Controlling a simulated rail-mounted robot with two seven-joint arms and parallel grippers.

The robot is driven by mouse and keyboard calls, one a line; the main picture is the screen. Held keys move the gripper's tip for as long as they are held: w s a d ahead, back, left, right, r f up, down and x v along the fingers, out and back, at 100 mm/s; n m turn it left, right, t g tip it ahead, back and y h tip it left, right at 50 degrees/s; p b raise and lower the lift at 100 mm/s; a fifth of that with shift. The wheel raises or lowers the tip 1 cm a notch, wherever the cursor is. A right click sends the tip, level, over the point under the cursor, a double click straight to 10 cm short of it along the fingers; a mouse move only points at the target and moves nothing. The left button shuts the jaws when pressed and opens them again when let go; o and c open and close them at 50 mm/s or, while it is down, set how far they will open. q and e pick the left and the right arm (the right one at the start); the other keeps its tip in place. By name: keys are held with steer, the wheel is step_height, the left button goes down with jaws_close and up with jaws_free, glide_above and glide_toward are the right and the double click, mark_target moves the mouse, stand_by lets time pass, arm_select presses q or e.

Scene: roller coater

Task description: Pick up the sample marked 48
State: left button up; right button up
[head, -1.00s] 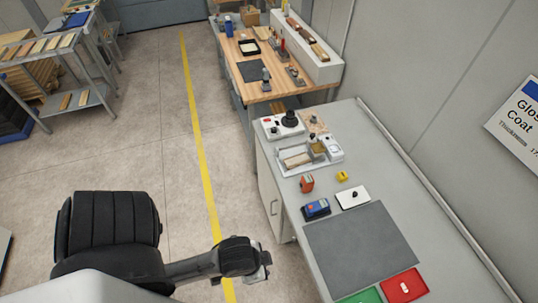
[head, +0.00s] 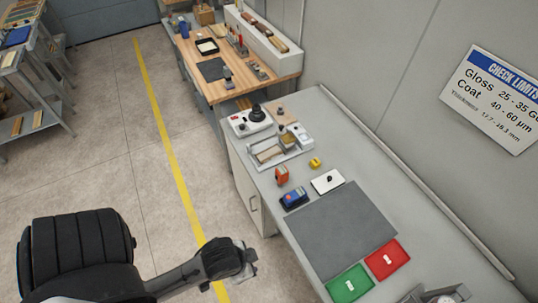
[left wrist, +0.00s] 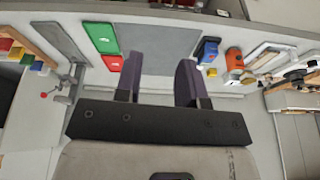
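No sample with a readable 48 shows in either view. Several wood-coloured boards stand or lie on the grey rack at the far left of the head view; two narrow ones (head: 38,118) lie on its lower shelf, with no marks legible. My left gripper (head: 248,268) is beside the near grey bench, on its left, in front of the floor. In the left wrist view its two fingers (left wrist: 160,78) are apart with nothing between them. My right gripper is not in view.
The grey bench bears a dark mat (head: 342,230), green tray (head: 349,285), red tray (head: 387,259), blue device (head: 294,198), orange device (head: 282,175) and yellow piece (head: 315,162). A wooden bench (head: 240,85) stands beyond. Floor left of the bench is clear. A check-limits sign (head: 498,95) hangs right.

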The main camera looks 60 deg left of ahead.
arm_select(q)
steer(key=shift+a, duration=0.1)
steer(key=shift+o, duration=1.2)
steer(key=o, duration=0.8)
